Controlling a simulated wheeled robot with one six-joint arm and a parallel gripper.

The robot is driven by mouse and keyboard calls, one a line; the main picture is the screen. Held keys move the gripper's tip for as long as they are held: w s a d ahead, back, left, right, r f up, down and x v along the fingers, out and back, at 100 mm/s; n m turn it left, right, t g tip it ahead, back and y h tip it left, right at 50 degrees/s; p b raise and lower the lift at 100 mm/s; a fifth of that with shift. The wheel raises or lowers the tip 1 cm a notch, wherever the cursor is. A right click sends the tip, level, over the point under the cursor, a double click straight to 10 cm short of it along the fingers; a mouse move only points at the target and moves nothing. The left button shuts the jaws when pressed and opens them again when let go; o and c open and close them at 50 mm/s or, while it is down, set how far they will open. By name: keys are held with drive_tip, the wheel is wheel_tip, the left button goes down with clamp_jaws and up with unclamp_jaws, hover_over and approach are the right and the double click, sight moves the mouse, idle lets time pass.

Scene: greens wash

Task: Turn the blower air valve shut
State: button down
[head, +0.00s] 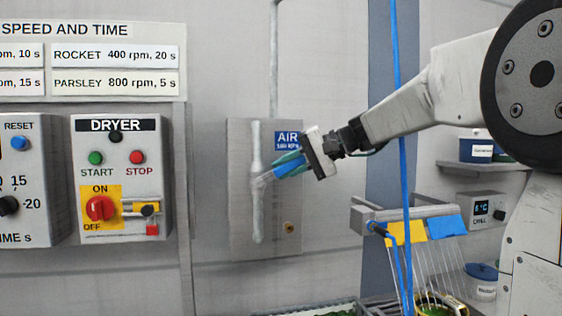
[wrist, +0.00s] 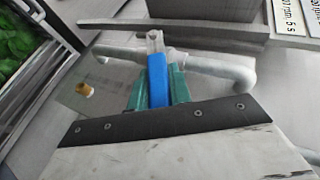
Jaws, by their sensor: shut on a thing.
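The blower air valve has a blue lever handle (head: 287,169) on a pale vertical pipe (head: 257,215), on a grey panel beside a blue AIR label (head: 287,140). My gripper (head: 289,163) is shut on the handle, its teal fingers on either side. The wrist view also shows the blue handle (wrist: 157,82) between my fingers (wrist: 157,92). The handle stands out across the pipe (wrist: 215,66), not along it. The handle's near end is hidden by my gripper.
The dryer control box (head: 117,205) is left of the panel. A rack with yellow and blue tags (head: 375,216) is at the lower right. A brass fitting (wrist: 84,89) sits on the panel.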

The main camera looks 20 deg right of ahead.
drive_tip(key=shift+s+d+f+m+t+y, duration=0.1)
drive_tip(key=shift+d+f+m+t+y, duration=0.1)
drive_tip(key=shift+f+m+t+y, duration=0.55)
drive_tip(key=shift+d+f+m+t+y, duration=0.15)
drive_tip(key=shift+f+t+y, duration=0.3)
drive_tip(key=shift+f+y, duration=0.7)
drive_tip(key=shift+r+y, duration=0.2)
drive_tip(key=shift+y, duration=0.1)
drive_tip(key=c, duration=1.3)
unclamp_jaws()
drive_tip(key=v, duration=0.7)
drive_tip(key=shift+s+d, duration=0.2)
drive_tip(key=shift+d, duration=0.15)
